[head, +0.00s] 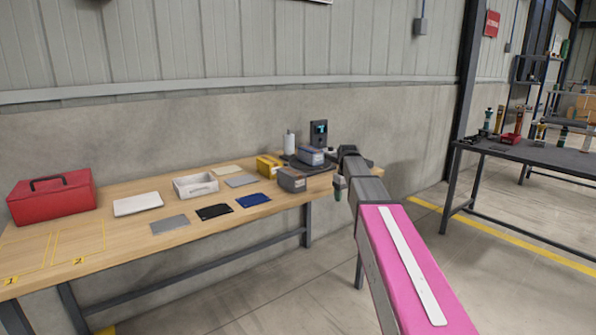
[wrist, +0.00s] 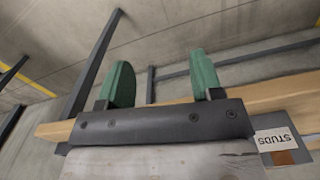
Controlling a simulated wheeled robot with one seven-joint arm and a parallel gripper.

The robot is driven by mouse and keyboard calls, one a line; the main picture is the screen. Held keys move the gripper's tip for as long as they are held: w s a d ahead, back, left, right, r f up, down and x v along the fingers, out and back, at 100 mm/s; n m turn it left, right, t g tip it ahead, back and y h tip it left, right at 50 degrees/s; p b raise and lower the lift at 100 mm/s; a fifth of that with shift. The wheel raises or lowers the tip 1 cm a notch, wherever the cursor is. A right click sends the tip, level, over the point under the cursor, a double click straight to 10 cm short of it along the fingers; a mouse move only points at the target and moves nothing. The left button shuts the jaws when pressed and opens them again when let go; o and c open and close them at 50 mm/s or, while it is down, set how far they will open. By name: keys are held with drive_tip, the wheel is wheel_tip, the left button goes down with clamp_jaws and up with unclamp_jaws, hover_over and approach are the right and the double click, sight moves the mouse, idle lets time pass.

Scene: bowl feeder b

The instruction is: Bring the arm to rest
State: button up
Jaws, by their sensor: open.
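My pink and grey arm reaches from the lower right of the head view toward the right end of the wooden table (head: 120,240). My gripper (head: 339,187) hangs at the arm's far end, just off the table's front edge near its right end. In the wrist view my gripper (wrist: 160,85) shows two green fingers spread well apart with nothing between them. The table edge (wrist: 165,110) and the floor lie beyond the fingers. A grey box labelled STUDS (wrist: 285,130) sits at the right of the wrist view.
On the table stand a red toolbox (head: 50,196), a white tray (head: 195,185), a yellow bin (head: 269,166), grey-fronted bins (head: 292,179) and several flat mats. A dark device (head: 318,134) stands at the back. A second bench (head: 540,158) is far right. Floor between is clear.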

drive_tip(key=s+f+m, duration=0.2)
drive_tip(key=s+f, duration=1)
drive_tip(key=s, duration=0.2)
drive_tip(key=s+f+m, duration=0.3)
drive_tip(key=s+f, duration=0.8)
drive_tip(key=s, duration=0.3)
drive_tip(key=shift+s+f, duration=0.35)
drive_tip(key=shift+f, duration=0.05)
